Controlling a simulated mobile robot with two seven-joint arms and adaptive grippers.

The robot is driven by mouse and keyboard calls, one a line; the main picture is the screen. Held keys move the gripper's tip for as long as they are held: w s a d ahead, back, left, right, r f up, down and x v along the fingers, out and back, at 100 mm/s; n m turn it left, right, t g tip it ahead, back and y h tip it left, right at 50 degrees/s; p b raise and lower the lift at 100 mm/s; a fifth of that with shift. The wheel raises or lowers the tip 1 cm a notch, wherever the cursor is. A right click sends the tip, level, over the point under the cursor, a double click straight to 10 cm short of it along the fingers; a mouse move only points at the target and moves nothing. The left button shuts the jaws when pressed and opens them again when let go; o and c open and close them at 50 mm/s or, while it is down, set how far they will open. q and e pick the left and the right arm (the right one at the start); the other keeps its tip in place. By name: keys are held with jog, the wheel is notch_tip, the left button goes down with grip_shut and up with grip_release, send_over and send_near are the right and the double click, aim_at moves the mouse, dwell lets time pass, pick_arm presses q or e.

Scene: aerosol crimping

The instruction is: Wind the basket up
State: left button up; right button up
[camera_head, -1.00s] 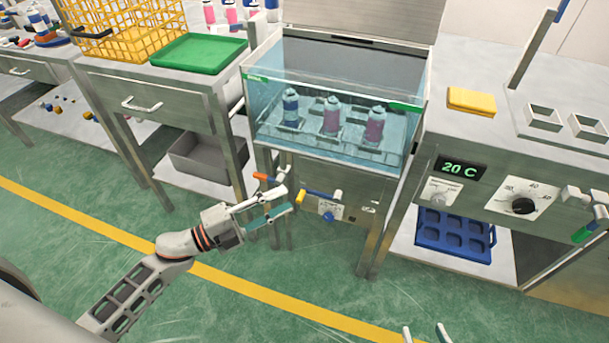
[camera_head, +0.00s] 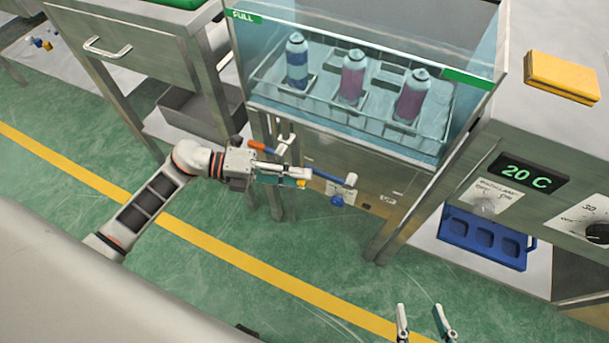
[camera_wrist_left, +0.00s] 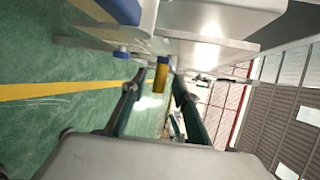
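The basket (camera_head: 268,92) sits inside the glass water tank (camera_head: 470,100) in the head view and holds three cans, one blue (camera_head: 297,66) and two pink (camera_head: 352,78). The crank's blue arm (camera_head: 331,177) sits on the tank's front below the glass. Its yellow grip (camera_head: 302,183) is at my left fingertips, mostly hidden there. My left gripper (camera_head: 300,176) is open. In the left wrist view the yellow grip (camera_wrist_left: 162,73) shows between the spread fingertips; contact cannot be made out. My right gripper (camera_head: 424,311) is open and empty at the bottom edge.
An orange-handled lever (camera_head: 262,147) is close above my left gripper. A steel bench with a 20 C display (camera_head: 528,175) and a yellow block (camera_head: 562,76) stands right. A blue tray (camera_head: 484,238) lies below it. Green floor in front is clear.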

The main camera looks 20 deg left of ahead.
pick_arm(q)
jog(key=shift+x, duration=0.9)
grip_shut()
jog(key=shift+w, duration=0.1)
